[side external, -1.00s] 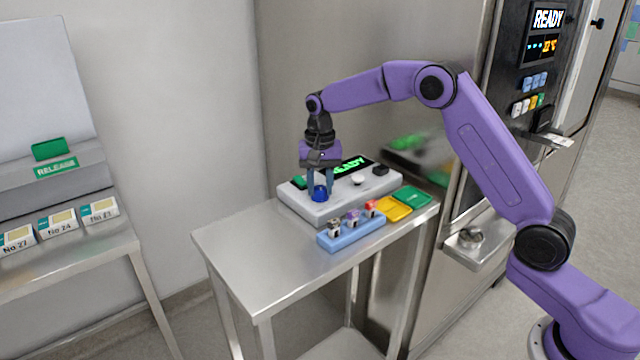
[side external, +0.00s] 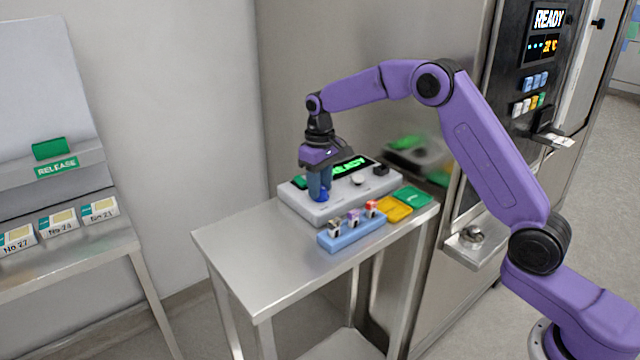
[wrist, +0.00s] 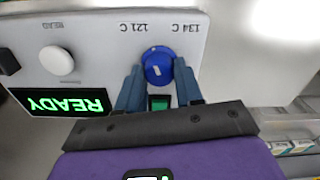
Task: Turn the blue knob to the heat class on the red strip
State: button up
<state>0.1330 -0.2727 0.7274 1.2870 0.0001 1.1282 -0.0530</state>
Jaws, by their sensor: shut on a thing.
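The blue knob (wrist: 158,62) sits on the light grey control box (wrist: 100,70), between the upside-down labels 121 C and 134 C in the wrist view. A pale mark shows on the knob; which label it points to is unclear. My gripper (wrist: 158,74) is shut on the knob, one finger on each side. In the side view my gripper (side external: 319,192) points down over the box and partly hides the knob (side external: 320,196). A small red-topped item (side external: 371,206) stands in the blue rack (side external: 340,241); any writing on it is too small to read.
The rack also holds a dark-topped and a purple-topped item (side external: 353,215). Yellow (side external: 394,212) and green (side external: 414,196) trays lie right of it. The box has a green READY display (wrist: 62,102), a white button (wrist: 57,60) and a black button. The steel table's left part is bare.

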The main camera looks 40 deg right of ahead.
jog(key=shift+r+n, duration=0.1)
jog(key=shift+n, duration=0.8)
jog(key=o, duration=1)
jog(key=shift+o, duration=0.2)
notch_tip(320, 180, up, 17)
jog(key=shift+r, duration=0.2)
jog(key=shift+a, duration=0.1)
